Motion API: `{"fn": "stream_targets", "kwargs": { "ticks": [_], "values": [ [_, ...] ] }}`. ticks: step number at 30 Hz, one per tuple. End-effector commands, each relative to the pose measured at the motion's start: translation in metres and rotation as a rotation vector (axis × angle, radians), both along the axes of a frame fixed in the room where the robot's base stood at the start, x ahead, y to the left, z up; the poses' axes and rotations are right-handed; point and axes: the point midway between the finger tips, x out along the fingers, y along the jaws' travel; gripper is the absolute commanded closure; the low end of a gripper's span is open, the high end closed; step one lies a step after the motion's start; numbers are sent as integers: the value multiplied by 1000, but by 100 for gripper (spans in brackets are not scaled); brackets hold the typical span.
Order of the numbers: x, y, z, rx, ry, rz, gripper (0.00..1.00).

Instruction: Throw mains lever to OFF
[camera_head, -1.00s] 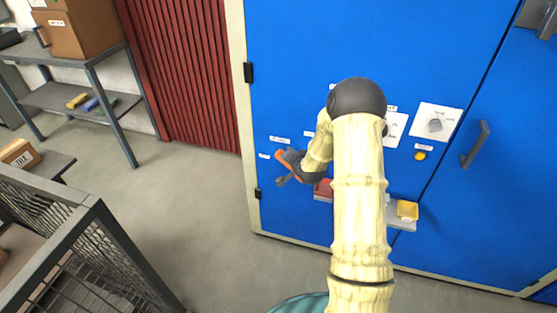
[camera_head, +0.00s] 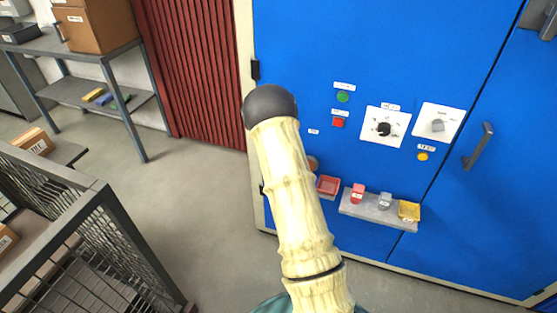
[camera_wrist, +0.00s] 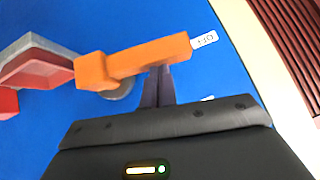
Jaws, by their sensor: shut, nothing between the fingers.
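The orange mains lever (camera_wrist: 140,60) is on the blue cabinet in the wrist view, its thick end near a grey round hub (camera_wrist: 118,92) and its free end beside a small white label (camera_wrist: 204,40). The label's upside-down lettering is too small to read surely. My gripper (camera_wrist: 159,72) is shut and empty, its fingertips at the lever's lower edge in this view. I cannot tell whether they touch it. In the head view my arm hides the lever and gripper.
The blue cabinet (camera_head: 370,50) also carries a green button (camera_head: 343,97), a red button (camera_head: 338,122) and a black rotary knob (camera_head: 383,129). A red tray (camera_head: 328,186) and a grey shelf (camera_head: 370,210) with small blocks project below. A mesh cage (camera_head: 100,235) stands left.

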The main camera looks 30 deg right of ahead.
Motion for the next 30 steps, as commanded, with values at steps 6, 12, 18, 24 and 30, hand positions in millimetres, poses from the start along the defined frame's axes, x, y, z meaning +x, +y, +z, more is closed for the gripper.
{"fn": "stream_targets", "kwargs": {
  "ticks": [6, 12, 18, 24, 30],
  "values": [
    [1, -6, -11, 1, -1, -16, 100],
    [2, -7, -15, 2, -1, -20, 100],
    [2, -6, -16, 2, -1, -19, 100],
    [2, -6, -17, 3, 1, -18, 100],
    [1, -5, -13, 4, 2, -18, 100]
  ]
}}
